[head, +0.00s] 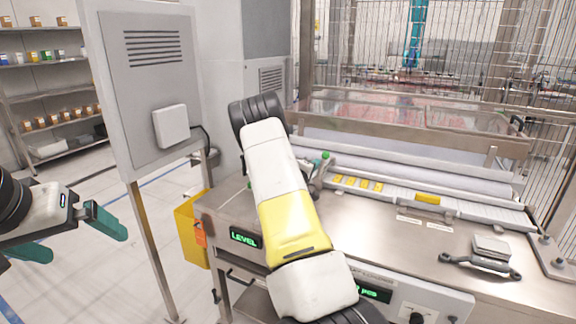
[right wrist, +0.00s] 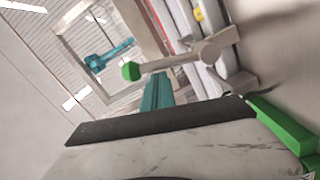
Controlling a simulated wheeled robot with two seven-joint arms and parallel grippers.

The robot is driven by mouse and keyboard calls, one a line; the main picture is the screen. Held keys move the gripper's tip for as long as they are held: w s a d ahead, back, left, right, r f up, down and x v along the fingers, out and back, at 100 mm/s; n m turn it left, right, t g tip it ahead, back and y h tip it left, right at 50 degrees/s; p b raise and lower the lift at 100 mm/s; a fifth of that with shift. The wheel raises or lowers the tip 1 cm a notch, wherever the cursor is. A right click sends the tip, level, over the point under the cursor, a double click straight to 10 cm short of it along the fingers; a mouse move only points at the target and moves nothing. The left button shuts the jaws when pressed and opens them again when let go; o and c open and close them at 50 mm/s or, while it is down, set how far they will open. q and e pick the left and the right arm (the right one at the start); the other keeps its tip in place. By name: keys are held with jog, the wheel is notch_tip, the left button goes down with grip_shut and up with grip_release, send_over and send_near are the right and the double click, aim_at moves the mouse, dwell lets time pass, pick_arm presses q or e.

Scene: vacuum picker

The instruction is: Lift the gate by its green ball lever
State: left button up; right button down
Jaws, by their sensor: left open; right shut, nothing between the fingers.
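The green ball (head: 325,156) of the lever shows in the head view just right of my right arm, beside the rollers. In the right wrist view the ball (right wrist: 131,71) sits on the end of a grey lever rod (right wrist: 172,62). My right gripper's teal fingers (right wrist: 157,92) are shut and empty, close below the ball and rod in that picture; I cannot tell whether they touch. In the head view my right arm mostly hides this gripper. I cannot make out the gate clearly. My left gripper (head: 80,238) is open and empty at the far left, away from the machine.
The steel machine top (head: 390,240) holds yellow pieces (head: 428,199) on a strip and a handled tool (head: 480,262). A grey cabinet (head: 150,80) and a yellow bin (head: 192,230) stand to the left. A wire fence (head: 470,50) closes off the back.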

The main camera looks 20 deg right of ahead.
jog(key=m, duration=0.1)
jog(key=s+d+m, duration=0.1)
jog(key=m, duration=0.1)
jog(key=shift+s+d+f, duration=0.15)
jog(key=shift+s+d, duration=0.05)
jog(key=shift+s, duration=0.1)
jog(key=s+d+m, duration=0.1)
jog(key=m, duration=0.1)
jog(key=s+f+m, duration=0.1)
jog(key=s+d+f+m, duration=0.1)
jog(key=m, duration=0.1)
jog(key=shift+d+f+m, duration=0.25)
jog(key=shift+d+m, duration=0.05)
jog(key=shift+s+f, duration=0.15)
